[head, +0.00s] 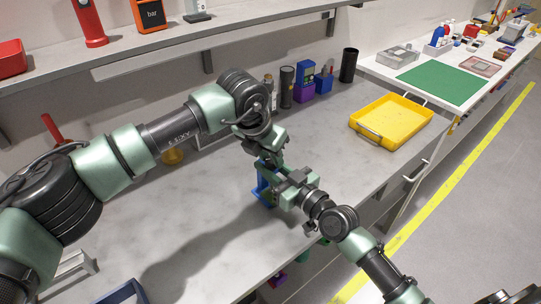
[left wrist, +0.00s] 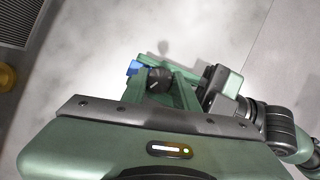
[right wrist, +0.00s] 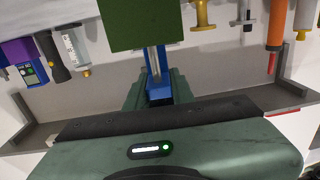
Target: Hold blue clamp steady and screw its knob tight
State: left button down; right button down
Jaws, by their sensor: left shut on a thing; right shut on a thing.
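The blue clamp (head: 263,187) stands at the table's front middle, mostly hidden by my grippers in the head view. Part of its blue body shows in the left wrist view (left wrist: 133,67). Its black knob (left wrist: 158,80) sits between the fingers of my left gripper (head: 268,155), which is shut on it from above. My right gripper (head: 280,189) is shut on the clamp's blue body. In the right wrist view the blue body (right wrist: 157,90) lies between its fingers, with a bare metal part of the clamp (right wrist: 153,60) beyond.
A yellow tray (head: 418,137) lies at the right of the grey table. Dark cylinders (head: 348,65) and blue and purple items (head: 304,82) stand along the back. A blue frame (head: 124,292) is at the front left. The table between the clamp and the tray is clear.

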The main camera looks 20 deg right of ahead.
pick_arm(q)
jog(key=c, duration=1.1)
grip_release()
jog(key=shift+o, duration=0.2)
jog(key=shift+r, duration=0.15)
jog(key=v, duration=1.1)
jog(key=shift+a+r, duration=0.25)
jog(key=shift+r, duration=0.05)
jog(key=shift+s, duration=0.1)
pick_arm(e)
jog(key=c, duration=1.1)
grip_release()
jog(key=shift+s, duration=0.1)
